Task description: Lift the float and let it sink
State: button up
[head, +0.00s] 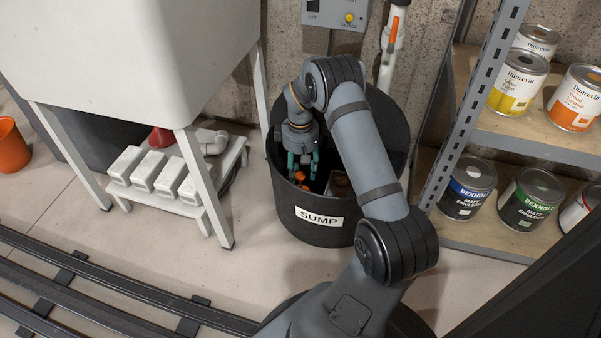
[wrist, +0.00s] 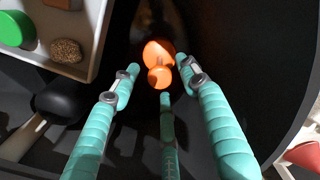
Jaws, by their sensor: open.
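The orange float (head: 300,177) is inside the black round tub marked SUMP (head: 292,207). In the wrist view the float (wrist: 157,51) shows as a larger orange part with a smaller rounded part nearer the camera. My gripper (head: 302,168) reaches down into the tub from above. In the wrist view its teal fingers (wrist: 158,72) are spread apart, one on either side of the float, with another teal finger below it. I see gaps between the fingers and the float; contact is not clear. The water level is too dark to tell.
A control box (head: 336,13) with a yellow knob and a white pipe (head: 391,48) are on the wall behind the tub. A shelf of paint cans (head: 483,125) stands right. A sink stand (head: 190,165) and a low bench (head: 175,203) stand left. A pale tray (wrist: 88,68) shows in the wrist view.

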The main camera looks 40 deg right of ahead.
jog(key=shift+c, duration=0.6)
grip_shut()
